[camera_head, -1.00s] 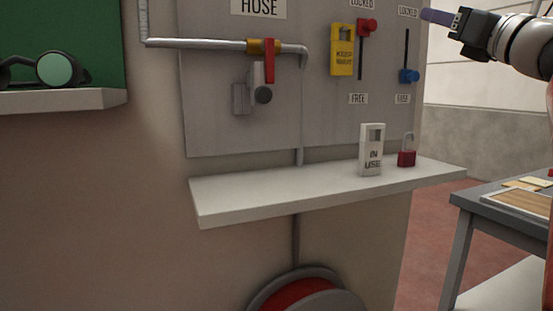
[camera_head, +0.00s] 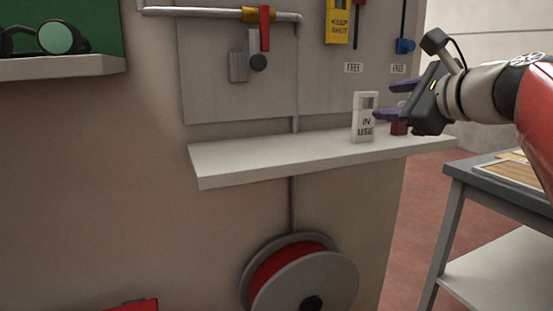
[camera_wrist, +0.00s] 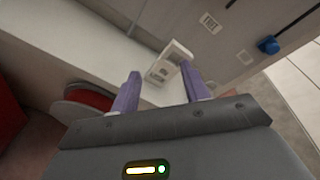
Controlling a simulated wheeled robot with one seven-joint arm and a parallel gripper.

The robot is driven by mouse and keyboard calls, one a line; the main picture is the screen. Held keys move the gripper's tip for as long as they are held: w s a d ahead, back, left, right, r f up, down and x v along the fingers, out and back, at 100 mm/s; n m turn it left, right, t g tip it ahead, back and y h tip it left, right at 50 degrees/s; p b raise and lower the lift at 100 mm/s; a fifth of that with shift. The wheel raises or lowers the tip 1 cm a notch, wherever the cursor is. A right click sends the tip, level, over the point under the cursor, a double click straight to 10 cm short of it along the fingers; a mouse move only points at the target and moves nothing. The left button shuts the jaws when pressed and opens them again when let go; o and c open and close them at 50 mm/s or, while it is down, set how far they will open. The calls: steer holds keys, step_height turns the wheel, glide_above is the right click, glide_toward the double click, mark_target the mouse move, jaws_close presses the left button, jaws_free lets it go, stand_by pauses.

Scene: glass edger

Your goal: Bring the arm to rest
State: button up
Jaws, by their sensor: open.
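My gripper (camera_head: 388,101) is at the right of the head view, in front of the shelf's right part, with its fingers pointing left. Its two purple fingers are apart with nothing held between them. In the wrist view the fingers (camera_wrist: 160,88) spread on either side of the white "IN USE" tag (camera_wrist: 170,62), which lies beyond them. In the head view the tag (camera_head: 363,118) stands upright on the shelf (camera_head: 270,158). A red padlock (camera_head: 399,128) stands beside it, partly hidden behind my gripper.
A hose reel (camera_head: 300,275) is below the shelf. A grey panel (camera_head: 220,95) above holds a pipe valve with a red handle (camera_head: 265,28), a yellow tag (camera_head: 338,20) and a blue knob (camera_head: 404,46). A table (camera_head: 480,175) stands at the right. Goggles (camera_head: 55,38) lie on a left ledge.

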steer(key=s+a+f+n+g+h, duration=0.1)
steer(key=s+f+n+g+h, duration=0.1)
steer(key=s+f+n, duration=0.5)
steer(key=s+a+f+n+g+h, duration=0.2)
steer(key=s+f+n+g, duration=0.2)
steer(key=f, duration=1.3)
steer(key=s+a+f+n+g+h, duration=0.2)
steer(key=s+f+n+g, duration=0.1)
steer(key=s+f+n, duration=0.7)
step_height(320, 180, down, 2)
steer(key=shift+s+f+n, duration=0.2)
steer(key=shift+s+n, duration=0.1)
steer(key=shift+n, duration=0.2)
